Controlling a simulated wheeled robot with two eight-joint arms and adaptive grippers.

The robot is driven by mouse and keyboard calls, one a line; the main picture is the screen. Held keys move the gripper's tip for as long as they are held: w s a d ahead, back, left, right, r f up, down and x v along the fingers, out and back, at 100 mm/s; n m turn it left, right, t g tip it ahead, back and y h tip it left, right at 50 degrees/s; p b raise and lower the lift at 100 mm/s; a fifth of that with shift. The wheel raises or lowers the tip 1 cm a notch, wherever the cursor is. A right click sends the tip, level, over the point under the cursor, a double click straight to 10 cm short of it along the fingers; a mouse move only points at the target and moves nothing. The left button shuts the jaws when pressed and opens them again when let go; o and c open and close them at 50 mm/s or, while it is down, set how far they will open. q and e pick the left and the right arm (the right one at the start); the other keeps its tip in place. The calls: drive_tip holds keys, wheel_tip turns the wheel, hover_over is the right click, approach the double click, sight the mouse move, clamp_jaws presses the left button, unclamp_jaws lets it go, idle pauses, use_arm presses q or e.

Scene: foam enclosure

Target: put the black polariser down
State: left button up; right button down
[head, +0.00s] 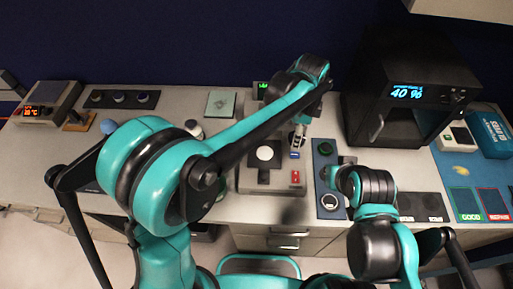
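I cannot single out the black polariser for certain. A dark round piece (325,148) sits at the far end of a narrow blue tray (319,165), and a pale-rimmed ring (329,201) sits at its near end. My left arm reaches across the bench, and its gripper (298,142) points down above the right side of a grey instrument (245,180) with a white disc (264,153). My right gripper (327,173) is low over the blue tray, between the dark piece and the ring. Both sets of fingertips are too small to read, and any held thing is unclear.
A black oven-like box (408,92) stands at the back right. A blue mat (468,172) with GOOD and red-marked pads lies at the right. A dark rack (119,99) with several round pieces and a hotplate (46,103) are at the left. My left arm hides the bench's middle.

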use_arm(q)
drive_tip(key=b, duration=0.2)
hover_over(265, 153)
wheel_tip(265, 153, down, 6)
drive_tip(key=shift+r, duration=0.1)
drive_tip(key=shift+w+f+b, duration=0.1)
drive_tip(key=shift+f+b, duration=0.25)
drive_tip(key=shift+f, duration=1.75)
drive_tip(key=shift+f, duration=0.2)
drive_tip(key=o, duration=1.1)
drive_tip(key=shift+o, duration=0.2)
drive_tip(key=shift+r, duration=0.15)
